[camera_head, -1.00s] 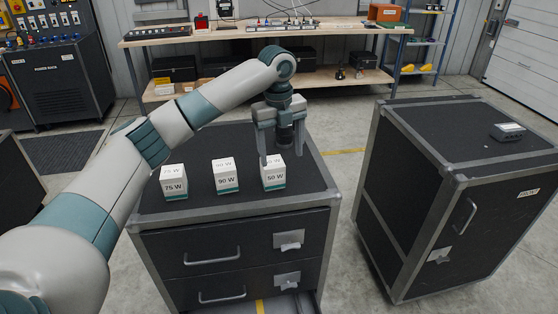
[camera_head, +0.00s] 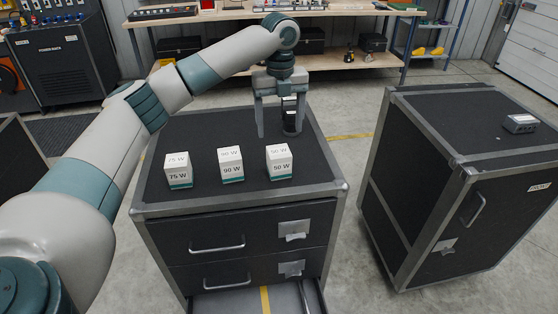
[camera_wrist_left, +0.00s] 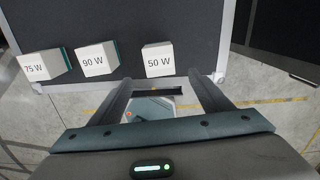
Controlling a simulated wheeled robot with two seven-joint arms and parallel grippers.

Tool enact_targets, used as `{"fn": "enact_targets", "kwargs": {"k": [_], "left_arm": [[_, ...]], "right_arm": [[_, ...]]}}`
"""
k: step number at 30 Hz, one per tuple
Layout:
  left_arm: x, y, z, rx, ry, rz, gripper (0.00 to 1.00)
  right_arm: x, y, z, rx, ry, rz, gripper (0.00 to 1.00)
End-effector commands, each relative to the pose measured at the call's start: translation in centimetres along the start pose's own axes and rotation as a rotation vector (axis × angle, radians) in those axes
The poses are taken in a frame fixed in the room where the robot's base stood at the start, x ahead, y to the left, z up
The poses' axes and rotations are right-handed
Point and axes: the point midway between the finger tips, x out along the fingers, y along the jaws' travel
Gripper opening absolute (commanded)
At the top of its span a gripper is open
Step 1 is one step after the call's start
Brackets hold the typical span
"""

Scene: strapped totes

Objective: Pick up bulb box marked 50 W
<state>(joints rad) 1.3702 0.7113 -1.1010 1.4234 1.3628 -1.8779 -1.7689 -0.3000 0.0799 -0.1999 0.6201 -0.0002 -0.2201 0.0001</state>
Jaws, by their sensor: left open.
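The 50 W bulb box (camera_head: 280,164) is a white cube with a teal base band, standing upright on the black cabinet top (camera_head: 205,135), rightmost of three similar boxes. My left gripper (camera_head: 280,135) points down behind it, open and empty, its fingers apart from the box. In the left wrist view, the 50 W box (camera_wrist_left: 158,61) shows just beyond the gap between the fingertips (camera_wrist_left: 160,80). The 90 W box (camera_head: 230,165) is in the middle and the 75 W box (camera_head: 178,171) is at the left. My right gripper is not in view.
A second black cabinet (camera_head: 430,125) stands at the right with a small grey device (camera_head: 519,123) on top. A lower drawer (camera_head: 285,301) of the near cabinet is partly open. A wooden workbench (camera_head: 350,65) stands behind. The cabinet top's front right is clear.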

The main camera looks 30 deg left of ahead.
Motion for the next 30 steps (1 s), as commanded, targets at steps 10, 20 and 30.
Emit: {"fn": "enact_targets", "kwargs": {"k": [10,20,30], "left_arm": [[6.1,0.1,0.0,-0.002,0.001,0.003,0.72],[9.2,0.0,0.1,0.000,-0.001,0.000,0.72],[9.3,0.0,0.1,0.000,-0.001,0.000,0.72]], "right_arm": [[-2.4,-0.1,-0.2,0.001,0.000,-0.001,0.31],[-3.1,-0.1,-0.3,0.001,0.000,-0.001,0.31],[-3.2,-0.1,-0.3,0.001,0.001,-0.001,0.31]]}}
